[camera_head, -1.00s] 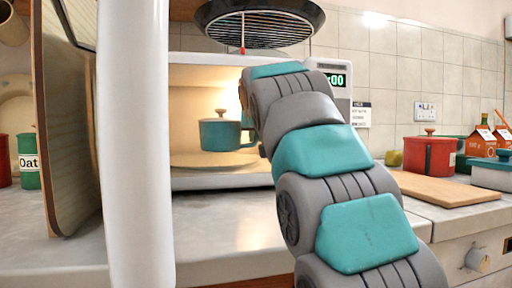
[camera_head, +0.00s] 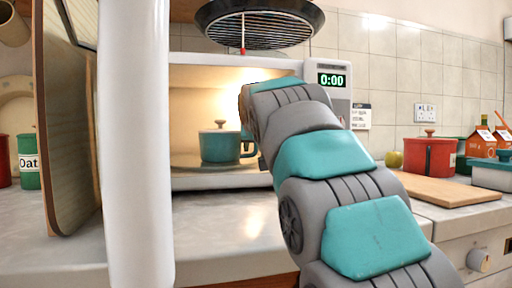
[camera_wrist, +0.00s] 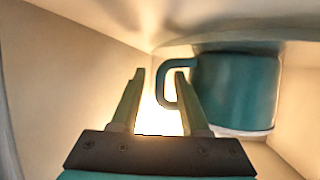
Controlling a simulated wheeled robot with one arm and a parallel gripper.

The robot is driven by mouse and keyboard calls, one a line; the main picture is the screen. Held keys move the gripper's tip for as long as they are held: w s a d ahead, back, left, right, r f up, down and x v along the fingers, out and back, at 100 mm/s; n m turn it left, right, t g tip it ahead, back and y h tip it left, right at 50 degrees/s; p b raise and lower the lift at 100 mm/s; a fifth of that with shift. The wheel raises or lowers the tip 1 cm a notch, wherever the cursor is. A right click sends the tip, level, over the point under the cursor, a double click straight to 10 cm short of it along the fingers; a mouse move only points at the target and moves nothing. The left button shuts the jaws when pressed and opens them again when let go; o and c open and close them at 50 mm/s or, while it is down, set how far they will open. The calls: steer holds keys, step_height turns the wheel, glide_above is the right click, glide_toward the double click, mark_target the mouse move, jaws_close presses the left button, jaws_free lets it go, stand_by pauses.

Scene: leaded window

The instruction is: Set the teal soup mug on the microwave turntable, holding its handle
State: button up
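The teal soup mug (camera_head: 220,146), with a lid and a light knob, stands upright inside the lit microwave (camera_head: 240,181). Its base appears to rest on the turntable (camera_head: 187,160). Its handle points right, towards my arm. In the wrist view the mug (camera_wrist: 238,92) is at the right, with its handle loop facing my gripper (camera_wrist: 160,76). The two fingers are apart. The handle's outer bar lies between them in the picture, and the right finger overlaps the loop. A bright gap shows between the bar and the left finger. The head view hides my fingers behind my arm.
The microwave door (camera_head: 68,130) stands open at the left. A dark round rack (camera_head: 258,22) hangs above. A wooden board (camera_head: 447,189), a red pot (camera_head: 430,157) and cartons are on the right counter. The counter before the microwave is clear.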

steer(key=shift+r, duration=0.15)
steer(key=v, duration=1.2)
stand_by(0.3)
